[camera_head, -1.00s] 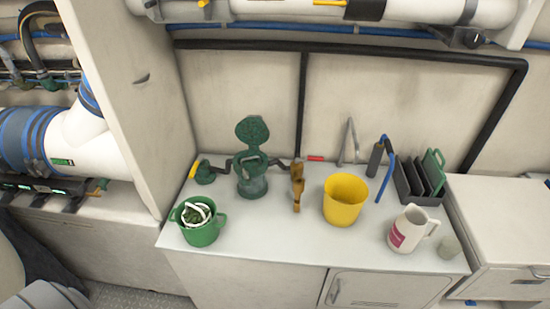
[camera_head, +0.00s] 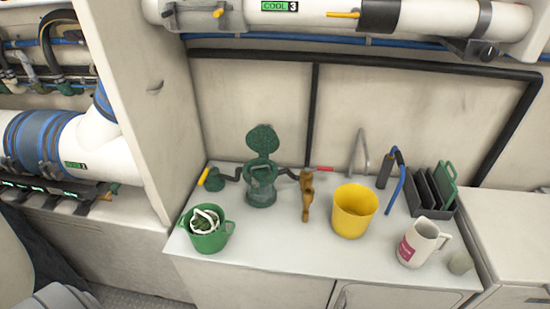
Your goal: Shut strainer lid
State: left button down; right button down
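The green strainer (camera_head: 261,190) stands upright on the white counter, towards the back left. Its round green lid (camera_head: 263,140) is open and stands up behind the body. Dark pipes run out from both sides of the strainer, with a yellow-handled valve at the left and a red handle at the right. Neither of my grippers is in view.
Pipes (camera_head: 330,15) run above.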

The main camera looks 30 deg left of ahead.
aim_at(263, 139)
jog(key=k, duration=1.25)
jog(key=u, duration=0.55)
jog(key=i, duration=1.5)
jog(key=z, duration=0.6)
